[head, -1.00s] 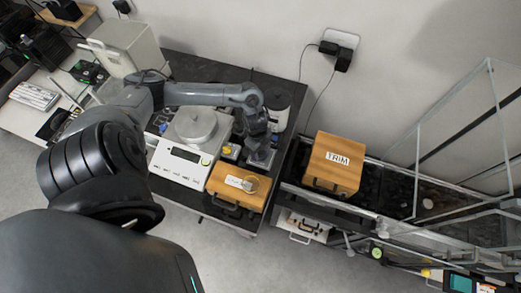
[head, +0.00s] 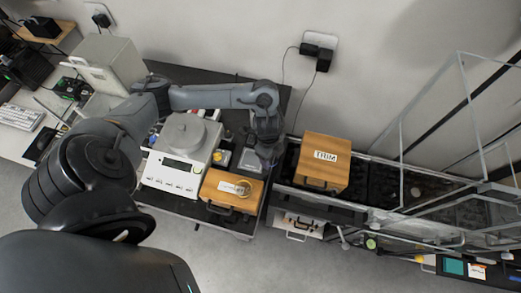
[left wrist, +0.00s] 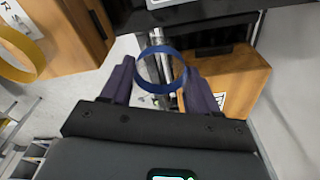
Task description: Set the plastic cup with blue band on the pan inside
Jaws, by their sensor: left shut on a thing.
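The plastic cup with blue band shows in the left wrist view as a clear cup with a blue ring (left wrist: 160,70) between the fingers. My left gripper (left wrist: 162,84) is shut on it. In the head view my left gripper (head: 267,158) hangs right of the front wooden box and left of the TRIM box; the cup is hard to make out there. A small pale round disc (head: 416,191), possibly the pan inside, lies within the clear-walled enclosure (head: 402,150) at the right. My right gripper is not in view.
A white balance (head: 170,172) with a round pan stands left. The TRIM box (head: 322,163) stands between my gripper and the enclosure, whose panels and frame edges are obstacles.

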